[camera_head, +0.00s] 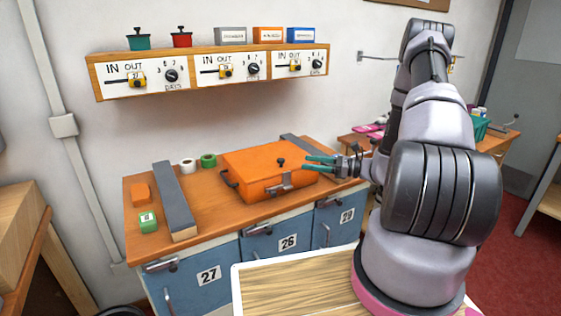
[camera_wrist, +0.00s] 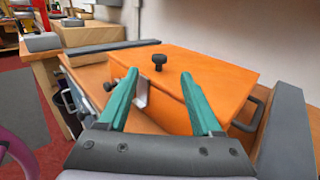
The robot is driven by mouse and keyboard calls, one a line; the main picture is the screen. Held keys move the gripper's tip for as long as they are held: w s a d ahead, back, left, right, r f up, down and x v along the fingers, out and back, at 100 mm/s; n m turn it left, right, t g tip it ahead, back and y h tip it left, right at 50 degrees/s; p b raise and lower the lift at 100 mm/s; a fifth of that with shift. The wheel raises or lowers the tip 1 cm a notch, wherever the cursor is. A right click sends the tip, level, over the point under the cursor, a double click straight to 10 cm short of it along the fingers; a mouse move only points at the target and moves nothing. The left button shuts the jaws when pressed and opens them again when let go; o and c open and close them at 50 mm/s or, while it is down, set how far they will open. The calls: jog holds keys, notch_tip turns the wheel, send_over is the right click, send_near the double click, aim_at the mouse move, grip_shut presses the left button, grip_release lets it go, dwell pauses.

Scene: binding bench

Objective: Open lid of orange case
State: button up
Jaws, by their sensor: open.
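The orange case (camera_head: 262,165) sits on the wooden bench with its lid down; it also fills the middle of the wrist view (camera_wrist: 205,75). A black knob (camera_head: 281,161) stands on the lid; in the wrist view the knob (camera_wrist: 159,61) shows just beyond and between my fingertips. A grey metal latch (camera_head: 279,190) is on the case's front face. A dark handle (camera_head: 229,179) is on its left side. My gripper (camera_head: 306,162) is open and empty at the case's right end, its green fingers pointing towards the knob. I cannot tell whether the fingers touch the case.
Grey bars (camera_head: 174,200) lie left of and behind the case. Green and white tape rolls (camera_head: 208,160), an orange block (camera_head: 141,194) and a green block (camera_head: 148,222) are on the bench. A shelf with dials (camera_head: 210,74) hangs above. Blue drawers (camera_head: 275,241) are below.

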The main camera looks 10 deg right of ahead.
aim_at(281, 159)
jog(key=x, duration=1)
jog(key=shift+w+a, duration=0.15)
jog(key=shift+a, duration=0.15)
grip_shut()
dwell(1.1)
